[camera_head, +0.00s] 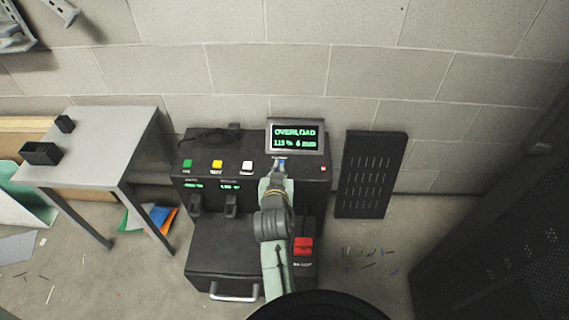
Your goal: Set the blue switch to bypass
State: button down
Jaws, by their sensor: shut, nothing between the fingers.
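The blue switch (281,161) sits on the black drive cabinet's top edge, just below the display. Only a small blue part of it shows; the rest is hidden behind my gripper, so I cannot tell its position. My gripper (278,170) is shut and empty, with its tips right at the blue switch. I cannot tell whether they touch it. The display (296,137) reads "OVERLOAD" in green, with a line of figures beneath.
Green (188,163), yellow (217,165) and white (247,167) controls line the cabinet (215,255) left of the blue switch. A red switch (303,245) is lower right. A grey table (105,140) with black boxes stands left. A black slotted panel (370,175) leans on the wall.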

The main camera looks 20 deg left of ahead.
jog(key=shift+w, duration=0.1)
jog(key=p, duration=0.1)
send_near(281, 161)
jog(key=w+r, duration=0.2)
jog(key=w+a+r, duration=0.1)
jog(key=w+r, duration=0.1)
jog(key=shift+r, duration=0.35)
jog(key=f, duration=0.3)
jog(key=shift+w+a+f, duration=0.1)
jog(key=shift+w+f, duration=0.1)
jog(key=shift+w, duration=0.05)
jog(key=shift+s+f, duration=0.1)
jog(key=shift+f, duration=0.5)
jog(key=f+b, duration=0.1)
jog(key=b, duration=0.1)
jog(key=f+t+b, duration=0.1)
jog(key=b, duration=0.1)
jog(key=shift+s, duration=0.25)
jog(key=shift+r+p, duration=0.35)
jog(key=shift+r, duration=0.25)
